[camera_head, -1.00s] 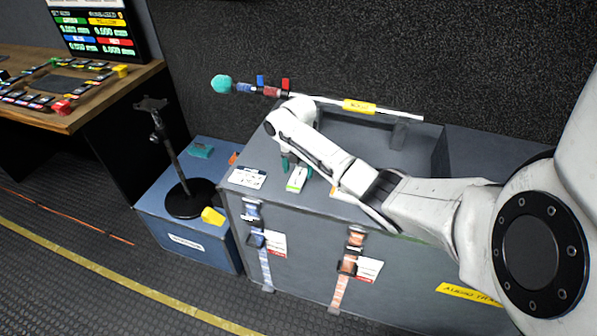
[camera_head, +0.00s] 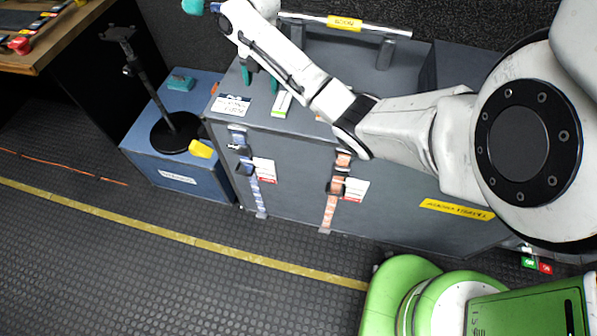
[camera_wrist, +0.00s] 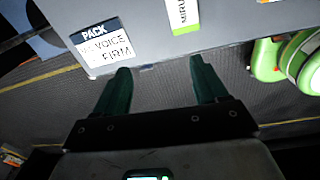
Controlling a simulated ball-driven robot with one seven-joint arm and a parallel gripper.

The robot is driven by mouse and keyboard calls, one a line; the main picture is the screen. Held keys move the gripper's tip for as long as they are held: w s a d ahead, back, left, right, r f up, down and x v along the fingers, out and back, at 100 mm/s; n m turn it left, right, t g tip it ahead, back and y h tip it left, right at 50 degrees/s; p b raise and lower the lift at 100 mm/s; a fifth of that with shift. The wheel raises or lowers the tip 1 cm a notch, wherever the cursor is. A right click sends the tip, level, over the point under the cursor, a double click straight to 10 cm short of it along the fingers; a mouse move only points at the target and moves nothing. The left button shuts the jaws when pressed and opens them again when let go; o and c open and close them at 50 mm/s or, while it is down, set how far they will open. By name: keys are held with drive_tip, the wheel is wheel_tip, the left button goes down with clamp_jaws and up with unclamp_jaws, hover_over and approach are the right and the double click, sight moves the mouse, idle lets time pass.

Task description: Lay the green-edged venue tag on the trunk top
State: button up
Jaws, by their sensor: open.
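The green-edged venue tag (camera_head: 282,103) is a small white strip with a green end. It lies flat on the grey trunk top (camera_head: 318,62), near the front edge. In the wrist view the tag (camera_wrist: 183,15) shows at the top, with its green end toward the trunk edge. My gripper (camera_head: 260,80) has teal fingers and is behind and left of the tag, apart from it. In the wrist view my gripper (camera_wrist: 160,68) is open, with nothing between its fingers.
A white PACK card (camera_head: 231,105) lies left of the tag. A rail with a yellow label (camera_head: 345,23) runs along the trunk's back. A blue case (camera_head: 152,142) with a black stand (camera_head: 176,132) is at left. Straps (camera_head: 337,187) hang down the trunk front.

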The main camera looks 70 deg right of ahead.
drive_tip(key=w+a+f+m+t+y, duration=0.1)
drive_tip(key=a+f+m, duration=0.15)
drive_tip(key=a, duration=0.75)
drive_tip(key=w+a+f+m, duration=0.1)
drive_tip(key=a+f+m, duration=0.15)
drive_tip(key=a, duration=0.65)
drive_tip(key=s+a+f+m, duration=0.45)
drive_tip(key=s+a, duration=0.25)
drive_tip(key=a, duration=0.4)
drive_tip(key=s+m+h, duration=0.1)
drive_tip(key=s+m, duration=0.7)
drive_tip(key=s, duration=0.8)
drive_tip(key=shift+r+g+h, duration=0.15)
drive_tip(key=shift+g+h, duration=0.15)
